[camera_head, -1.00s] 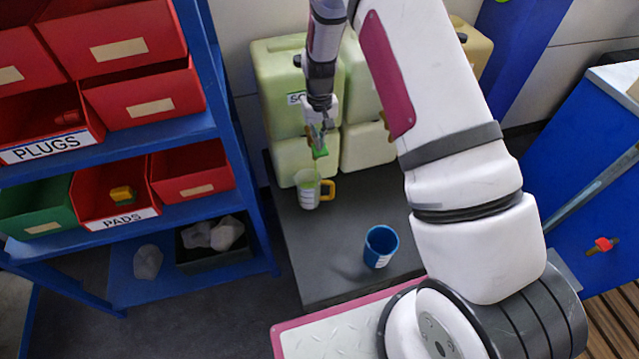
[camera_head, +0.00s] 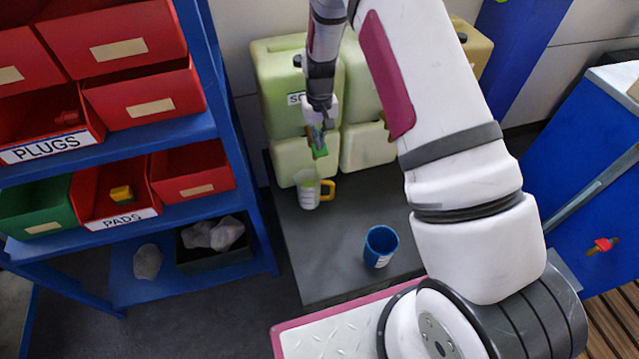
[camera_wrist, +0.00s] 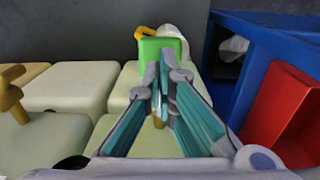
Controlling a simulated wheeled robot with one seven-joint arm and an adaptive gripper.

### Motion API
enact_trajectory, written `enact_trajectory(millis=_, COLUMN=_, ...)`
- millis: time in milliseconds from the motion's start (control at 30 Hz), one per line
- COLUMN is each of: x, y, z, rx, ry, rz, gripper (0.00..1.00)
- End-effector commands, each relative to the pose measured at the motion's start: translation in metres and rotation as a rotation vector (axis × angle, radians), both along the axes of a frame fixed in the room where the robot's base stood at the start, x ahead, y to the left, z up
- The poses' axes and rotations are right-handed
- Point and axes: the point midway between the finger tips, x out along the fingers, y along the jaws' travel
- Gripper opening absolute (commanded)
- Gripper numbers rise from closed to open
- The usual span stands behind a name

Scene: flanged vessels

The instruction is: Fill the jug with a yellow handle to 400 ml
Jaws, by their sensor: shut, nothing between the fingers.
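The clear jug with a yellow handle (camera_head: 309,191) stands upright on the dark low table, handle to the right. My gripper (camera_head: 319,146) points down in front of the pale green canister with a label (camera_head: 292,68), just above and right of the jug. Its fingers are shut and empty, with the green block, possibly a tap lever, right at the tips. Any stream is hidden.
A blue cup (camera_head: 380,246) stands on the dark table (camera_head: 325,262), nearer me. More canisters (camera_head: 368,147) stand to the right. A blue shelf rack (camera_head: 232,120) with red bins is close on the left. The table between jug and cup is clear.

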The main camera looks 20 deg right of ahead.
Motion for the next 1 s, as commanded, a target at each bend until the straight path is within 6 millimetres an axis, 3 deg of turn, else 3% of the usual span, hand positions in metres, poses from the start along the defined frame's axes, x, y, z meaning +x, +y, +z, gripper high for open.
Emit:
enact_trajectory(millis=567, x=0.000, y=0.000, z=0.001, rx=0.000, ry=0.000, rz=0.000, gripper=0.00)
enact_trajectory(millis=1000, x=0.000, y=0.000, z=0.047, rx=0.000, ry=-0.002, rz=0.000, gripper=0.00)
